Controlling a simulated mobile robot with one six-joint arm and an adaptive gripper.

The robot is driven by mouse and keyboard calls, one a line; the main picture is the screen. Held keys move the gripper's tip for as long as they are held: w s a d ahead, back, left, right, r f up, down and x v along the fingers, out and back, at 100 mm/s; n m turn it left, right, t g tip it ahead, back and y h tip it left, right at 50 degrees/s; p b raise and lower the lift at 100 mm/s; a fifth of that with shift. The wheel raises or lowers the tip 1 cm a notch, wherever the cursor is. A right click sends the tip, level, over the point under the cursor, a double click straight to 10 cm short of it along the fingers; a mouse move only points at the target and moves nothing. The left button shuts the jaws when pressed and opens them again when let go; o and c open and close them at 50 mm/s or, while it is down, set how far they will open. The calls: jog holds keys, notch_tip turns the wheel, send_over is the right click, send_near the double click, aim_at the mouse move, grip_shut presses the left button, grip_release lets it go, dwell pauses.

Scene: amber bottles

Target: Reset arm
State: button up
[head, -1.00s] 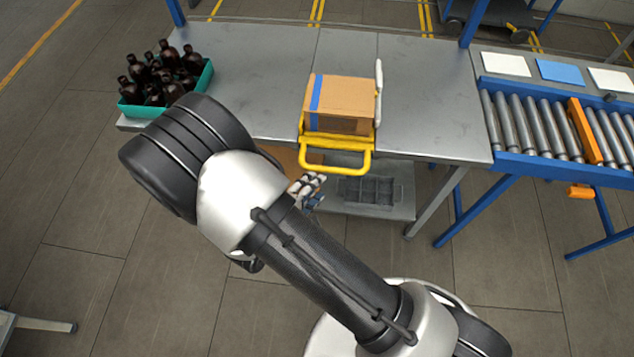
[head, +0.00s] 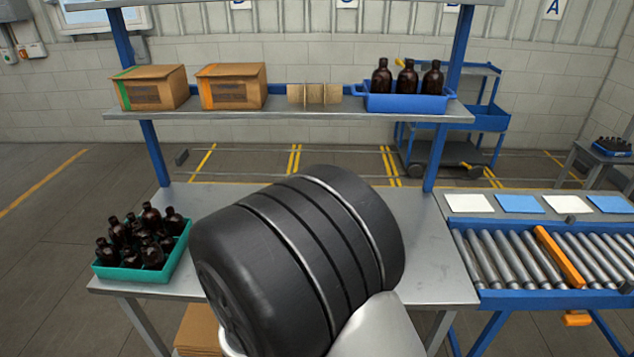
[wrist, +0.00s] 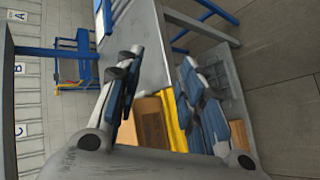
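My gripper (wrist: 160,78) shows in the wrist view with its two fingers apart and nothing held between them. It is hidden in the head view, where my arm fills the middle. The grey metal table (head: 433,240) stands ahead. In the wrist view a cardboard box (wrist: 150,122) and a yellow frame (wrist: 174,118) lie beyond the fingers, partly covered by them. A green crate (head: 130,274) of dark amber bottles (head: 150,217) stands on the table's left end.
A shelf (head: 300,109) above the table holds two cardboard boxes (head: 230,86), a cardboard divider (head: 314,94) and a blue bin (head: 405,102) with three bottles. A roller conveyor (head: 500,257) adjoins on the right. A blue cart (head: 485,118) stands behind.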

jog(key=s+d+r+m+g+y, duration=0.4)
jog(key=s+d+r+m+g, duration=0.15)
jog(key=s+d+r, duration=0.4)
jog(key=s+a+r+m+t+y, duration=0.2)
jog(key=s+r+m+t+y, duration=0.1)
jog(key=r, duration=0.5)
jog(key=s+t+y, duration=0.1)
jog(key=s+y, duration=0.1)
jog(key=s, duration=0.1)
jog(key=shift+s, duration=0.4)
jog(key=shift+w+a+r, duration=0.1)
dwell(0.7)
